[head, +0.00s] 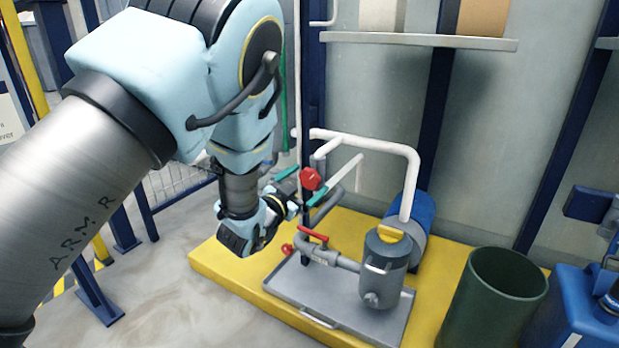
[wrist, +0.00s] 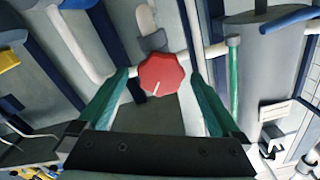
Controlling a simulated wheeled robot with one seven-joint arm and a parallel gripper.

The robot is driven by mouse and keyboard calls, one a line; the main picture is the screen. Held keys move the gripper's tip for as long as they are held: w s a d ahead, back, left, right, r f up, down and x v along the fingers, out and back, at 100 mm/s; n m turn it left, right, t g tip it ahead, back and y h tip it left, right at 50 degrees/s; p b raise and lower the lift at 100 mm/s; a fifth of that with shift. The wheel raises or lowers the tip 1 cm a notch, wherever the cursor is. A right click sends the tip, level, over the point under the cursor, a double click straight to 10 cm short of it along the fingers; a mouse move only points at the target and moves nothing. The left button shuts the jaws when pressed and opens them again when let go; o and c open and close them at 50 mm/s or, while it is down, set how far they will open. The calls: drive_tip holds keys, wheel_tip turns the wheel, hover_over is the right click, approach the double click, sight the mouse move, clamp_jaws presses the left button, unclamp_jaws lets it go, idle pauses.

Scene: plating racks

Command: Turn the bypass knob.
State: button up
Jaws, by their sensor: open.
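A red knob (head: 311,178) with scalloped edges sits on the pipework at the centre of the head view. In the wrist view the knob (wrist: 162,74) faces me, with a white pointer line running from its middle towards its lower left edge. I see no label naming it as the bypass knob. My gripper (head: 303,187) is open at the knob. In the wrist view the green fingers of my gripper (wrist: 160,78) stand on either side of the knob, with a small gap visible on each side. Whether the fingertips reach its depth is hard to tell.
Below are a red lever (head: 312,234), a smaller red knob (head: 287,248) and a grey canister (head: 386,268) on a grey tray (head: 345,322). White pipes (head: 365,143) run behind the knob. A dark green bin (head: 492,300) stands at right.

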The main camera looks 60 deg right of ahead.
drive_tip(key=a+p, duration=0.2)
drive_tip(key=a, duration=0.7)
